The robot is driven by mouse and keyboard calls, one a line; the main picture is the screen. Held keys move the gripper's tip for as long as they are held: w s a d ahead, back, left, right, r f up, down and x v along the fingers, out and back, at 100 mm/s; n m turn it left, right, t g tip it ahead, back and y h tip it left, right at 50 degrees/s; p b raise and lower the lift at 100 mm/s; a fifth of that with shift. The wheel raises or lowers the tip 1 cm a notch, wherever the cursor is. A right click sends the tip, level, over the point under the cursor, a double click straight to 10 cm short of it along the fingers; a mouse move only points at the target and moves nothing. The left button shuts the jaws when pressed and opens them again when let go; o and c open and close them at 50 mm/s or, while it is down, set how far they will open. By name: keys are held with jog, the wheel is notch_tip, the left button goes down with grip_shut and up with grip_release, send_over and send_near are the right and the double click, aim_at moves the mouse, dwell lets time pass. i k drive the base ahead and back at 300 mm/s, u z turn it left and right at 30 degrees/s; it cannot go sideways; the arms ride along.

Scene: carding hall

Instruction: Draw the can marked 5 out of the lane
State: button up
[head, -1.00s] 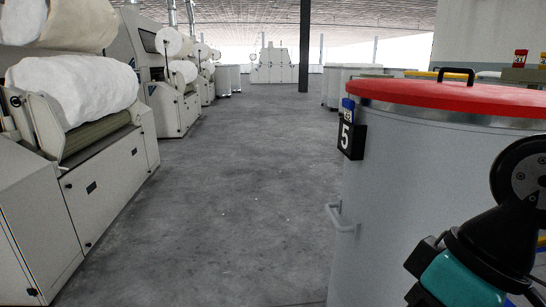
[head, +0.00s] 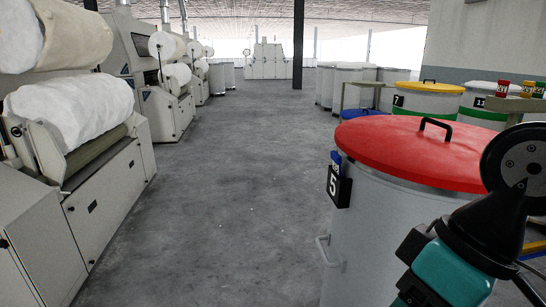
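The can marked 5 is a tall grey can (head: 375,240) with a red lid (head: 400,150), standing upright at the right in the head view. The lid has a black handle on top. A black plate with a white 5 (head: 338,187) is on its left side, with a small blue tag above it. A pale side handle (head: 323,250) sticks out lower on the left. My arm's black and teal end part is in front of the can's right side, apart from the side handle. My gripper's fingertips cannot be made out; contact with the can cannot be told.
Behind stand a blue-lidded can (head: 358,114), a yellow-lidded can marked 7 (head: 428,98) and a white-lidded can (head: 484,101). A bench (head: 515,104) with small coloured items is at right. Carding machines (head: 92,200) line the left. The grey floor aisle (head: 215,200) is clear.

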aim_at(374, 210)
jog(key=u, duration=1.45)
jog(key=i, duration=2.35)
jog(key=z, duration=3.6)
